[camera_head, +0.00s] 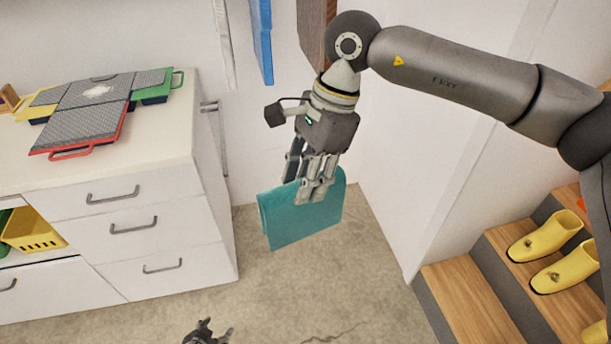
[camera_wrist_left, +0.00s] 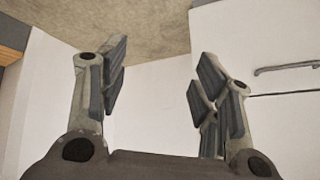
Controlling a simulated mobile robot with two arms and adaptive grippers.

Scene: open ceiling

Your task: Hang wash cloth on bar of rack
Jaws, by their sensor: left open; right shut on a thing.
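A teal wash cloth (camera_head: 305,222) hangs folded in my right gripper (camera_head: 316,190), in the middle of the head view. The right gripper points down and is shut on the cloth's upper part, and the cloth hangs clear in the air above the floor. My left gripper (camera_head: 210,331) shows only at the bottom edge of the head view, low and apart from the cloth. In the left wrist view the left gripper (camera_wrist_left: 160,95) is open, with nothing between its fingers. I cannot make out the rack's bar in either view.
A white drawer cabinet (camera_head: 150,222) stands at left with several grey trays (camera_head: 88,125) on top. A yellow basket (camera_head: 33,230) sits in its open shelf. Wooden steps (camera_head: 470,300) with yellow boots (camera_head: 545,237) are at right. A blue item (camera_head: 262,40) hangs behind. Floor (camera_head: 290,285) is clear.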

